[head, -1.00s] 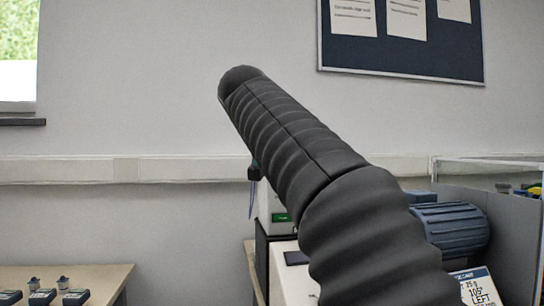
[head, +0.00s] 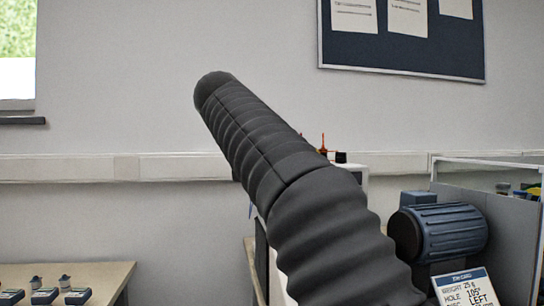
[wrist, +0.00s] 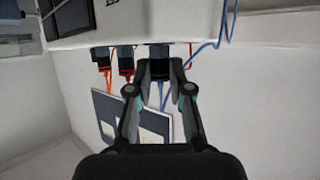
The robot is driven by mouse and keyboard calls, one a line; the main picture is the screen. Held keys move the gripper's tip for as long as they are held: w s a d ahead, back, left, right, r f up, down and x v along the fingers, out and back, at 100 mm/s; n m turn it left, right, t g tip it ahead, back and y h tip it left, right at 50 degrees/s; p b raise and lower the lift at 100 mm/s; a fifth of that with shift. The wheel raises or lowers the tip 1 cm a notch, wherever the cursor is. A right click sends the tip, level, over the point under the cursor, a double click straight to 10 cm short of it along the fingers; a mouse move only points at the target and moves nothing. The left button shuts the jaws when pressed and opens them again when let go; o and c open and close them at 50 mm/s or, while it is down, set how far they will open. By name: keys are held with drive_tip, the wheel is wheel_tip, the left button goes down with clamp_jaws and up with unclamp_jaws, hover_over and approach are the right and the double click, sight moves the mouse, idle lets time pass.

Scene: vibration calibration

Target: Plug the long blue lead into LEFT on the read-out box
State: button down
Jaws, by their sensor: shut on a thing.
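In the wrist view, my gripper (wrist: 162,72) is shut on a dark plug (wrist: 159,66) with a blue lead (wrist: 163,97) running from it. The plug's end is at the edge of the white read-out box (wrist: 135,27); I cannot tell whether it is seated. Left of it, a plug with a red lead (wrist: 125,66) and one with an orange lead (wrist: 102,58) are at the same edge. The LEFT marking cannot be read here. In the head view, my arm hides the gripper and most of the box.
A blue lead (wrist: 209,44) loops on the right in the wrist view. In the head view, a blue ribbed motor (head: 447,231) and a printed card (head: 466,290) stand at the right. A table (head: 95,275) with small dark devices is at lower left.

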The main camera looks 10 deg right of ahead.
drive_tip(key=shift+w+a+m+g+h+p, duration=0.15)
drive_tip(key=shift+m+g+h+p, duration=0.25)
drive_tip(key=shift+m+g+h, duration=0.25)
drive_tip(key=shift+w+a+f+m+g+h, duration=0.1)
drive_tip(key=shift+w+m+g+h, duration=0.05)
drive_tip(key=shift+m+g+h, duration=0.7)
drive_tip(key=shift+m+g, duration=0.2)
drive_tip(key=shift+m, duration=0.3)
drive_tip(key=c, duration=1)
unclamp_jaws()
drive_tip(key=shift+v, duration=2.55)
